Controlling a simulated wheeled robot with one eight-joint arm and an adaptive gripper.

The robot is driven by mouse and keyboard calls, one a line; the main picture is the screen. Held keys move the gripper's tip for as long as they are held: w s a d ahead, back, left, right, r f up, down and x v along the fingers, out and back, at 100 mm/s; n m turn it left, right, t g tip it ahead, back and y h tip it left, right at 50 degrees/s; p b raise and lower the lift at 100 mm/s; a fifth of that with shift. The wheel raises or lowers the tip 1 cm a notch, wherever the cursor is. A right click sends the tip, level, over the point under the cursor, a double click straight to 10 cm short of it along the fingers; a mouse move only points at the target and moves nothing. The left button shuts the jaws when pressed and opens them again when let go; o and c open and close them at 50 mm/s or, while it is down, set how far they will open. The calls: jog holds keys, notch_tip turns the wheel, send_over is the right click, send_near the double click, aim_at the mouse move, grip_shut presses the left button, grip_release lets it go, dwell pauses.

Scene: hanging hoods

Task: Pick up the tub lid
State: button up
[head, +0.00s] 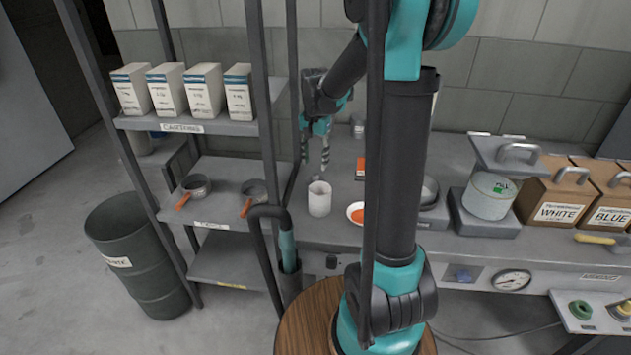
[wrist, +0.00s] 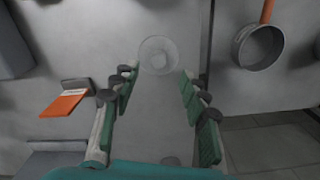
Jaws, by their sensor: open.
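A pale, squat tub (head: 319,203) stands upright on the grey bench, near its left end. A pale round top with a small raised centre, which looks like the tub lid (head: 319,187), sits on it. In the wrist view the lid (wrist: 146,56) shows as a pale disc just beyond the fingertips, near the top middle. My gripper (head: 315,160) is above the tub in the head view, fingers pointing down. It also shows in the wrist view (wrist: 158,78), open and empty, its fingers apart and not touching the lid.
A white dish with orange contents (head: 356,213) is right of the tub. Pans with orange handles (head: 198,186) sit on the left rack; one (wrist: 258,47) is right in the wrist view. A labelled canister (head: 489,196) stands farther right. A rack post (head: 294,80) is near my gripper.

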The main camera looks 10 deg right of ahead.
aim_at(316, 174)
jog(key=shift+d+f, duration=0.2)
jog(key=shift+f, duration=2.4)
jog(key=c, duration=0.9)
